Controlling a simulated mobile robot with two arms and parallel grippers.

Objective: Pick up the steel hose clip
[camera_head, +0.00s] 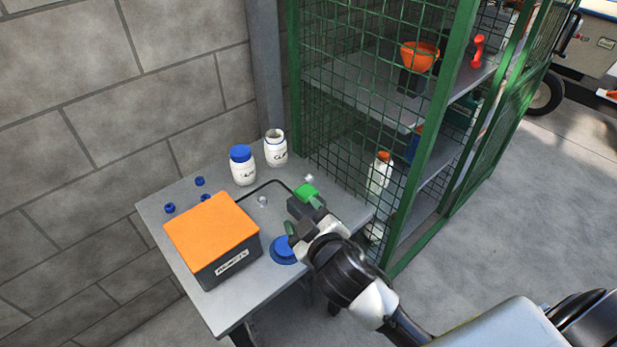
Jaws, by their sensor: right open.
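A small silvery ring-like piece (262,201), which looks like the steel hose clip, lies on the grey table (237,317) just right of the orange-topped box. It is too small to make out in detail. My right gripper (294,214) reaches in from the lower right, over the right part of the table. It is open, with the silvery piece a short way to the left of its fingertips and apart from them. A green piece (306,190) shows at its upper finger. My left gripper is not in view.
An orange-topped dark box (212,232) fills the table's left part. Two white jars, one blue-lidded (242,165) and one open (275,147), stand behind. Small blue caps (200,181) lie at the back left. A blue round piece (283,250) lies below my gripper. A green mesh cage (370,100) borders the right.

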